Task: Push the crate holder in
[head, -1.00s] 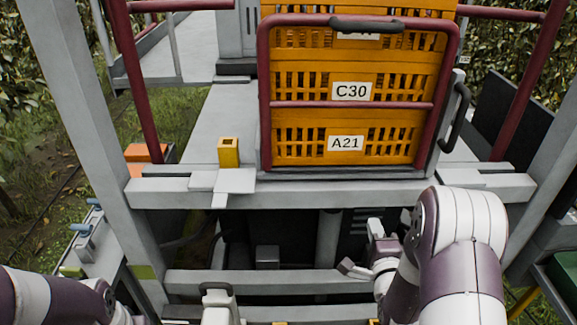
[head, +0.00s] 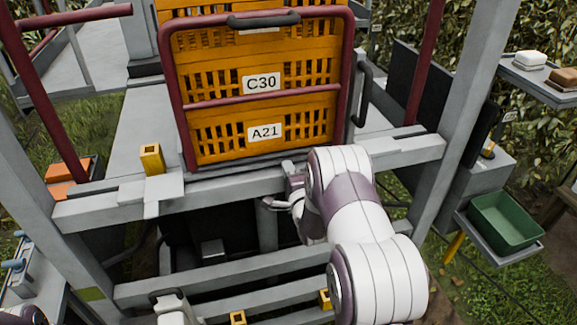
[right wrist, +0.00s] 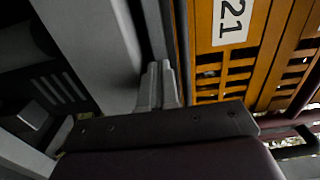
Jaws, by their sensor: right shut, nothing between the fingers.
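The crate holder is a dark red tubular frame (head: 168,70) with a black handle (head: 263,20) on top. It stands upright on a grey deck around stacked orange crates (head: 215,83), labelled C30 and A21.
A yellow socket (head: 152,159) stands on the deck left of the holder. A black side handle (head: 362,95) is at its right. Grey posts flank the frame. A green bin (head: 505,222) is at the far right.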

